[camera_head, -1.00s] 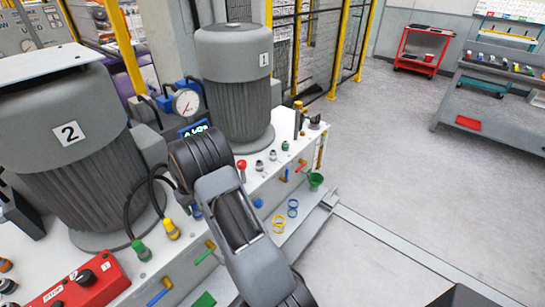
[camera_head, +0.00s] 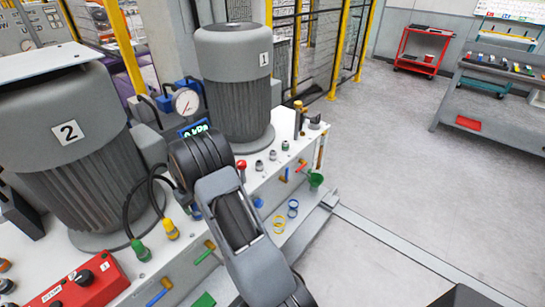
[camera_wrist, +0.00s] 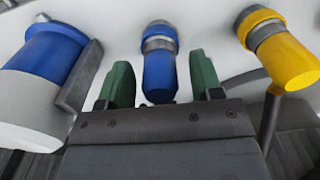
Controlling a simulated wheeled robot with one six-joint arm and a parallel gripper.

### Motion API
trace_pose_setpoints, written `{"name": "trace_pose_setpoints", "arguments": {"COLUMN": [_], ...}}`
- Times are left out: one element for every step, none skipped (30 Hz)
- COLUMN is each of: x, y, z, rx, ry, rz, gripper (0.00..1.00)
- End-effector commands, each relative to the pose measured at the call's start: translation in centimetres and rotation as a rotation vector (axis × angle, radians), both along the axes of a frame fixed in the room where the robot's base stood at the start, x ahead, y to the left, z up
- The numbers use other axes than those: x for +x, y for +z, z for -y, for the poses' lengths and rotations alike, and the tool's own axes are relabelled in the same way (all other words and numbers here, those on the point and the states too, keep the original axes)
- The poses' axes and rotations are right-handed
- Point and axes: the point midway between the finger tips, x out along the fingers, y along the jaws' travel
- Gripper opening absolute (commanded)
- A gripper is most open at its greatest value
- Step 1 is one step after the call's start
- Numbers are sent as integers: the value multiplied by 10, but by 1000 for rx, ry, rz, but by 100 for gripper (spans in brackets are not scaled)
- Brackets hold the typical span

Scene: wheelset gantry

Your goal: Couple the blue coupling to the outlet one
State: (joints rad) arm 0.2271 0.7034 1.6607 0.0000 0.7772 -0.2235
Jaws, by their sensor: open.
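The blue coupling (camera_wrist: 160,68) with a grey metal collar stands between the two green fingers of my gripper (camera_wrist: 162,86) in the wrist view. The fingers are open, one on each side, with a gap visible between coupling and each finger. In the head view my arm hides the gripper, and only a bit of blue shows beside it. A yellow coupling (camera_wrist: 283,52) is at the right in the wrist view and also stands on the bench in the head view (camera_head: 171,230). I cannot tell which fitting is the outlet one; small metal fittings (camera_head: 272,155) stand on the white top.
A large blue and white cylinder (camera_wrist: 45,75) is close to the left finger. A green coupling (camera_head: 141,250) with a black hose, motor 2 (camera_head: 70,145), motor 1 (camera_head: 240,95), a pressure gauge (camera_head: 186,102) and a red control box (camera_head: 85,282) crowd the bench.

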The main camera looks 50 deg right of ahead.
Motion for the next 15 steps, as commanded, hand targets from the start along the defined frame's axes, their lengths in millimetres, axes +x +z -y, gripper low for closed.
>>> {"name": "trace_pose_setpoints", "arguments": {"x": [0, 0, 0, 0, 0, 0, 0, 0, 0, 0, 0, 0, 0, 0, 0], "y": [0, 0, 0, 0, 0, 0, 0, 0, 0, 0, 0, 0, 0, 0, 0], "z": [0, 0, 0, 0, 0, 0, 0, 0, 0, 0, 0, 0, 0, 0, 0], "rx": [0, 0, 0, 0, 0, 0, 0, 0, 0, 0, 0, 0, 0, 0, 0], "ry": [0, 0, 0, 0, 0, 0, 0, 0, 0, 0, 0, 0, 0, 0, 0], "rz": [0, 0, 0, 0, 0, 0, 0, 0, 0, 0, 0, 0, 0, 0, 0], "gripper": [60, 60, 60, 60, 60, 60, 57, 54, 50, 47, 44, 40, 38, 35, 31]}}
